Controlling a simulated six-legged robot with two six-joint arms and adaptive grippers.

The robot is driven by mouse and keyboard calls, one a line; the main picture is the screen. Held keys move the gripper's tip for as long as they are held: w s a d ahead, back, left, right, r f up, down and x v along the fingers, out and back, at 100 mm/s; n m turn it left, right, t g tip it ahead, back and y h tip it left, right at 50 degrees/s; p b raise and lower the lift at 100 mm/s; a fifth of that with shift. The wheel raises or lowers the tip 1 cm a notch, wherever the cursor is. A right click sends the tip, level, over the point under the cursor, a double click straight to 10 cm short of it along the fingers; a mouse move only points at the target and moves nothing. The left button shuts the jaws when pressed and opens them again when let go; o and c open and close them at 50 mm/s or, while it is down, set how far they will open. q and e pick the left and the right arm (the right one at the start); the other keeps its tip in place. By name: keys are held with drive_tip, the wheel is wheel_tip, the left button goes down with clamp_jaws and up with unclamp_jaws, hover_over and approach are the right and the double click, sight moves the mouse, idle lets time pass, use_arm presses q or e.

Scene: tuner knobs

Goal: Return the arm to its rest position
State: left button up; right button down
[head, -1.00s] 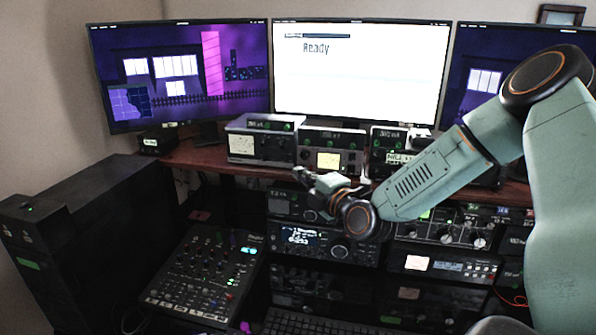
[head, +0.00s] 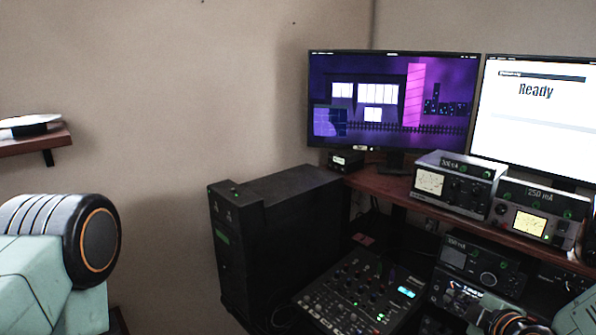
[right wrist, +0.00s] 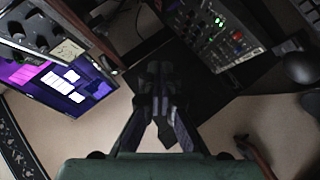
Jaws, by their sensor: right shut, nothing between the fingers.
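My right gripper (head: 476,313) is low at the right of the head view, with its orange-ringed wrist and a bit of mint arm at the bottom edge. It is in front of the lower radio (head: 452,291) and hides part of it. In the right wrist view my right gripper (right wrist: 158,72) is shut with its dark fingers together, and I see nothing held. A mint arm joint of mine with an orange ring fills the lower left of the head view. My left gripper is not in view.
A mixer (head: 352,296) lies right of a black tower cabinet (head: 283,232). A wooden shelf (head: 385,186) carries instruments such as the left meter (head: 440,183), below two monitors (head: 392,105). A small wall shelf (head: 38,143) is at far left. The mixer also shows in the right wrist view (right wrist: 213,35).

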drive_tip(key=s+a+f+m+g, duration=0.3)
drive_tip(key=s+a+f, duration=0.2)
drive_tip(key=s+f, duration=0.25)
drive_tip(key=s+a+f+m+g, duration=0.25)
drive_tip(key=s+f+m, duration=0.2)
drive_tip(key=s, duration=0.55)
drive_tip(key=s+a+f+m+g+h, duration=0.1)
drive_tip(key=s+f+m+g, duration=0.3)
drive_tip(key=s, duration=0.5)
drive_tip(key=s+a+f+m+g, duration=0.2)
drive_tip(key=s+f+g, duration=0.25)
drive_tip(key=s, duration=0.55)
wheel_tip(320, 180, down, 14)
drive_tip(key=w+b, duration=0.1)
drive_tip(key=b, duration=1.3)
drive_tip(key=shift+t, duration=0.4)
drive_tip(key=shift+d, duration=0.1)
